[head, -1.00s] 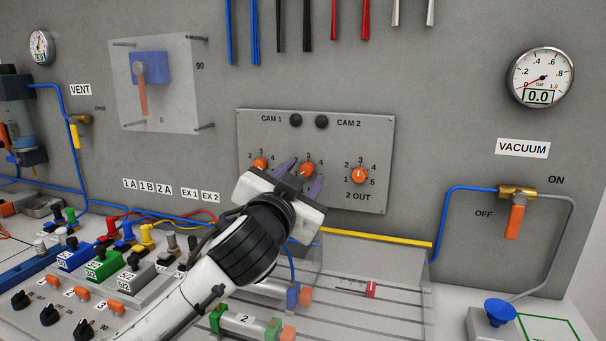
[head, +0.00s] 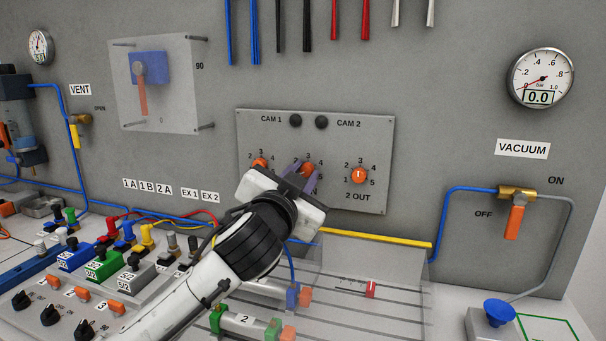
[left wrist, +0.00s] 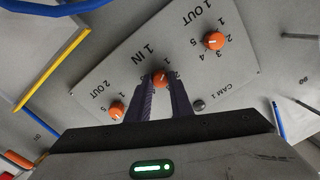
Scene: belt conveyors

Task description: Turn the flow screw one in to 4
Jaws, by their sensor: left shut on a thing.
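The flow screw one in is the middle orange knob (head: 308,167) on the grey valve plate (head: 375,140), with numbers around it. In the left wrist view this knob (left wrist: 160,77) sits beside the "1 IN" label, between my two purple fingertips. My left gripper (head: 303,173) reaches up from below, shut on the knob; it also shows in the left wrist view (left wrist: 162,86). The fingers and gripper body hide part of its dial, and I cannot read its pointer clearly. My right gripper is not in view.
On the same plate are the 1 OUT knob (head: 260,163) at left and the 2 OUT knob (head: 359,175) at right, close to the gripper. Two black CAM buttons (head: 295,121) sit above. A slotted bench with a yellow-edged clear guard (head: 375,240) lies below.

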